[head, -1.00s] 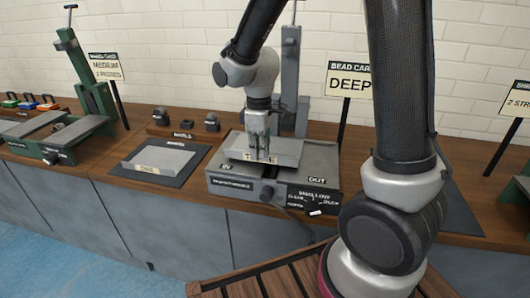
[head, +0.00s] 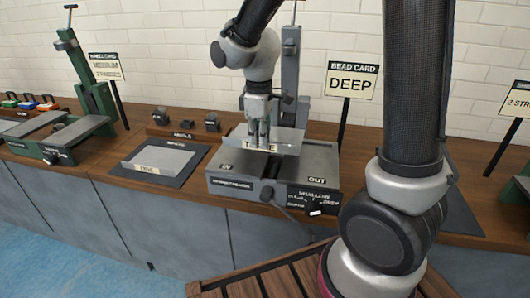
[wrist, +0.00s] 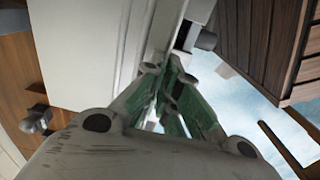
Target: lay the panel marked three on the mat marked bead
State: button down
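A light grey panel (head: 285,141) is over the bed of the bead machine (head: 230,186). Its pale label starts with T and ends with E, with the middle hidden behind my fingers. My gripper (head: 262,146) is shut on its near, labelled edge, and the panel looks tilted and slightly above the bed. In the wrist view my green-padded fingers (wrist: 167,95) are close together beside a pale surface (wrist: 85,50). A dark mat (head: 182,178) at left bears another panel (head: 165,156) marked ONE; the mat's label is too blurred to read. Another dark mat (head: 461,222) shows partly behind my arm.
A sign (head: 352,82) reading BEAD CARD, DEEP stands right of the machine, whose grey column (head: 290,65) rises behind. A green machine (head: 93,110) stands at left. Small dark blocks (head: 185,120) sit behind the left mat. A slatted wooden surface (head: 275,282) is in front.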

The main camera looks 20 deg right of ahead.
jog(key=shift+r, duration=2.35)
